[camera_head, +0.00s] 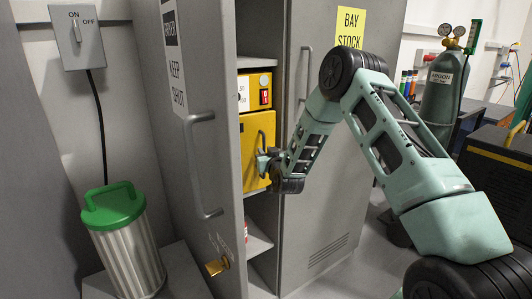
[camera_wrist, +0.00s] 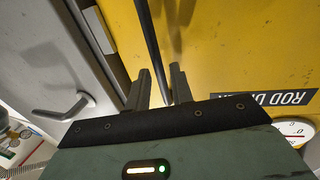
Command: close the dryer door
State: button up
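The yellow rod dryer (camera_head: 256,92) stands on a shelf inside the grey cabinet, with a red switch on its upper part. Its yellow door (camera_head: 256,133) faces out below; I cannot tell whether it is fully shut. The door fills much of the wrist view (camera_wrist: 240,50), with a dark upright handle bar (camera_wrist: 148,40) and a "ROD DRYER" label, seen upside down. My gripper (camera_head: 264,163) is at the door front. In the wrist view, its two fingers (camera_wrist: 161,82) are apart, one on each side of the bar. My gripper hides part of the door in the head view.
The left cabinet door (camera_head: 180,100) stands open, with a long handle and a brass padlock (camera_head: 217,266). The right cabinet door (camera_head: 325,215) is shut. A green-lidded canister (camera_head: 125,235) stands at left. An argon cylinder (camera_head: 443,90) is at right.

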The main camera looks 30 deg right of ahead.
grip_shut()
jog(key=w+y+b, duration=0.1)
jog(key=w+n+b, duration=0.1)
jog(key=shift+w+d+r+y+b, duration=0.15)
jog(key=shift+w+d+y+b, duration=0.15)
jog(key=shift+w+d+y, duration=0.1)
jog(key=shift+o, duration=1.7)
grip_release()
jog(key=shift+w, duration=0.1)
jog(key=s+a+b, duration=0.2)
jog(key=s+b, duration=0.2)
jog(key=s, duration=1.3)
jog(key=shift+s+a+b, duration=0.2)
jog(key=shift+a+b, duration=0.1)
